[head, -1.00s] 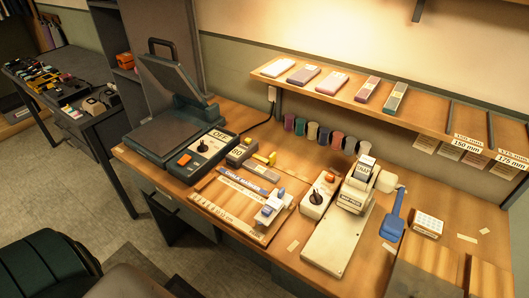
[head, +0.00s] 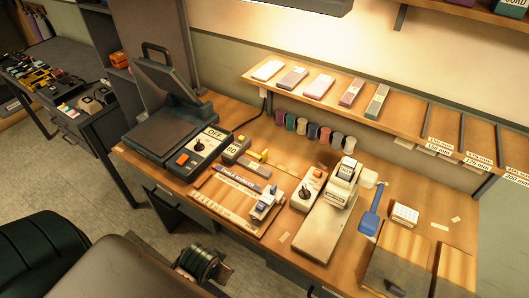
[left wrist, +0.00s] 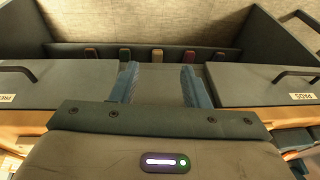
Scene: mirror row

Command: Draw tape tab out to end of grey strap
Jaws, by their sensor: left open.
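A cream tape dispenser (head: 344,180) stands on the bench right of centre in the head view, at the back of a long pale plate (head: 319,232). A small whitish tab (head: 370,178) shows at its right side; I cannot tell if it is the tape tab. I cannot make out a grey strap with certainty; a dark grey strip (head: 245,179) lies on the wooden board left of the dispenser. My left gripper (left wrist: 158,84) is open and empty in the left wrist view, its two blue fingers apart, away from the dispenser. My right gripper is not in view.
A heat press (head: 172,125) stands at the bench's left. A blue paddle (head: 371,212) and white box (head: 404,214) lie right of the dispenser. A shelf (head: 390,117) runs behind. The wrist view shows lids, one labelled PADS (left wrist: 304,96), beside an open bay.

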